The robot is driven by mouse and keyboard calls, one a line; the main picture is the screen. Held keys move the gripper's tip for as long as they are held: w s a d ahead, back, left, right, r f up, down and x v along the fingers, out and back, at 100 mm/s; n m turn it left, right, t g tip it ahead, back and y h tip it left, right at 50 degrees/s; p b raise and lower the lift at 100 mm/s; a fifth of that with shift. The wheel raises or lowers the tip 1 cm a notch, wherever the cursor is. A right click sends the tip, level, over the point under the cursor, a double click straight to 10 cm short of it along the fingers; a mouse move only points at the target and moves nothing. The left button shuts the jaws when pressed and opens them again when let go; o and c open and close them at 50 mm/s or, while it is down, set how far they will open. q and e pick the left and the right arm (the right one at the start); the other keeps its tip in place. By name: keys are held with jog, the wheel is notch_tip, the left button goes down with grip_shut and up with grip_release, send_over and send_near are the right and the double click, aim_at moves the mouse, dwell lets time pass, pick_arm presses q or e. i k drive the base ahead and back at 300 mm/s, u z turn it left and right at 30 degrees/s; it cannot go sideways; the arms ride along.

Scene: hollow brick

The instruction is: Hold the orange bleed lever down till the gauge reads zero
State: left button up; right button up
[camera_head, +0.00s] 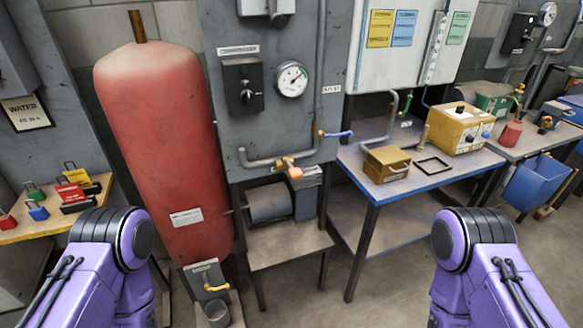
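The orange bleed lever (294,172) sits on a small brass valve at the pipe along the lower edge of the grey panel (262,130), left of centre. Nothing of mine touches it. The round white gauge (292,79) is on the same panel above the lever. Its needle is too small to read surely. Only purple and black links of my two arms show at the lower left and lower right. Both grippers are out of view.
A red tank (160,130) stands left of the panel. A blue lever (336,134) is right of the orange one. A bench (420,196) stands at right; open floor lies before it.

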aim_at(296, 172)
jog(key=k, duration=0.65)
jog(key=u, duration=0.6)
jog(key=i, duration=0.95)
jog(key=z, duration=0.05)
